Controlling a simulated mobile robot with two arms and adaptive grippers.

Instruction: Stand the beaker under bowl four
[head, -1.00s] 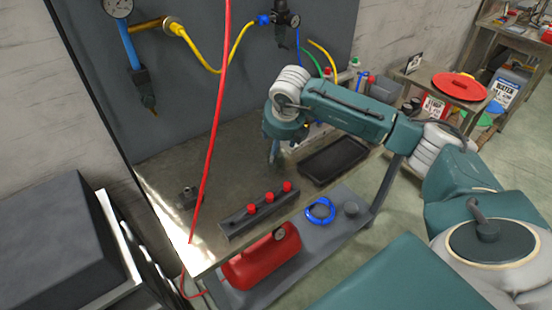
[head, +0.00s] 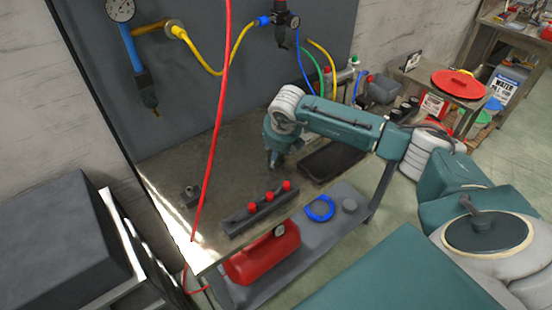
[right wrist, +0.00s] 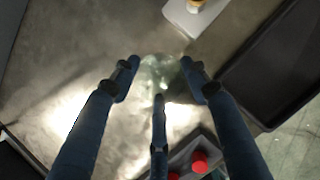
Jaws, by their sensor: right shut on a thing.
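My right gripper (right wrist: 160,80) has three dark blue fingers closed around a clear, glassy beaker (right wrist: 161,70) in the right wrist view. The beaker is see-through, so its outline is faint and its tilt is hard to tell. In the head view my right gripper (head: 274,160) hangs low over the grey bench top, left of the black tray; the beaker is not clear there. I cannot read any numbers, so I cannot tell which is bowl four. My left gripper is out of view.
A black tray (head: 330,162) lies right of my gripper. A dark bar with red knobs (head: 268,197) sits near the bench's front edge. A red hose (head: 213,150) hangs in front of the bench. A pale block (right wrist: 196,14) stands beyond the fingers.

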